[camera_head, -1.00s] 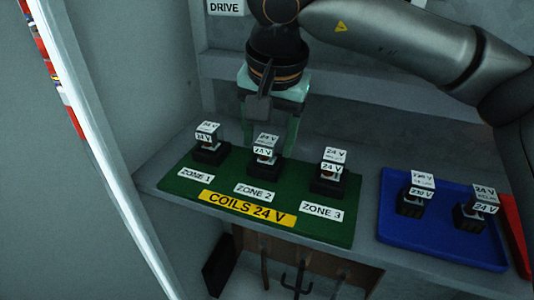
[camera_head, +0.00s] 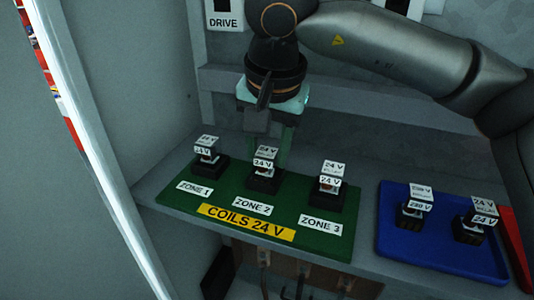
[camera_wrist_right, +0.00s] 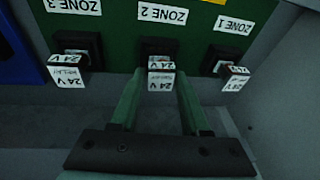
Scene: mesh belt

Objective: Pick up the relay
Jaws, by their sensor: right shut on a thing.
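A small relay (camera_head: 266,152) with white 24 V labels is at the black socket marked ZONE 2, in the middle of the green COILS 24 V board (camera_head: 225,190). My right gripper (camera_head: 272,151) reaches down from above and behind, shut on this relay. In the right wrist view the relay (camera_wrist_right: 160,76) shows between the two green fingers. The dark socket is close against it, and I cannot tell whether the relay is still seated. My left gripper is not in view.
Similar 24 V relays stand at ZONE 1 (camera_head: 206,146) and ZONE 3 (camera_head: 332,175) on either side. A blue tray (camera_head: 400,245) at the right holds a 230 V relay (camera_head: 417,202) and a 24 V relay (camera_head: 480,212). A red object (camera_head: 515,240) lies beside it. A wall stands behind.

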